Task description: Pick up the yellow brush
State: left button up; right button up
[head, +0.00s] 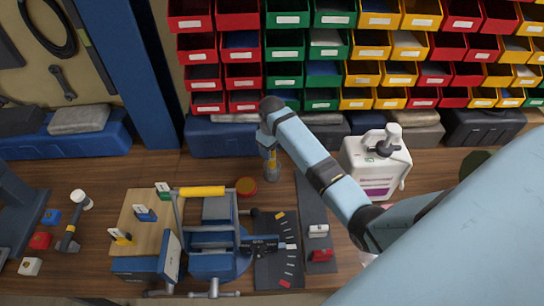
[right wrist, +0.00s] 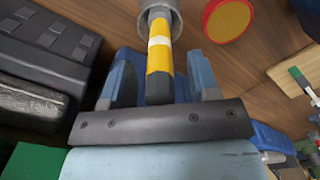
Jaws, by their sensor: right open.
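The yellow brush (right wrist: 160,58) has a yellow handle with a white band and a dark end. It stands in a small grey cup (right wrist: 173,8) on the wooden bench. In the head view only part of the yellow brush (head: 271,162) shows under my gripper, above the grey cup (head: 273,190). My right gripper (head: 268,140) is above the cup. In the right wrist view my right gripper (right wrist: 160,84) is open, with one blue finger on each side of the brush's dark end and gaps between. My left gripper is not in view.
A red-rimmed round tin (head: 246,186) sits left of the cup. A blue vise (head: 214,240) and a yellow-handled tool (head: 202,191) are to the left. A white canister (head: 376,165) stands to the right. Stacked coloured bins (head: 290,48) line the back.

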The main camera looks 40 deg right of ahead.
jog(key=shift+f, duration=0.4)
jog(key=c, duration=1)
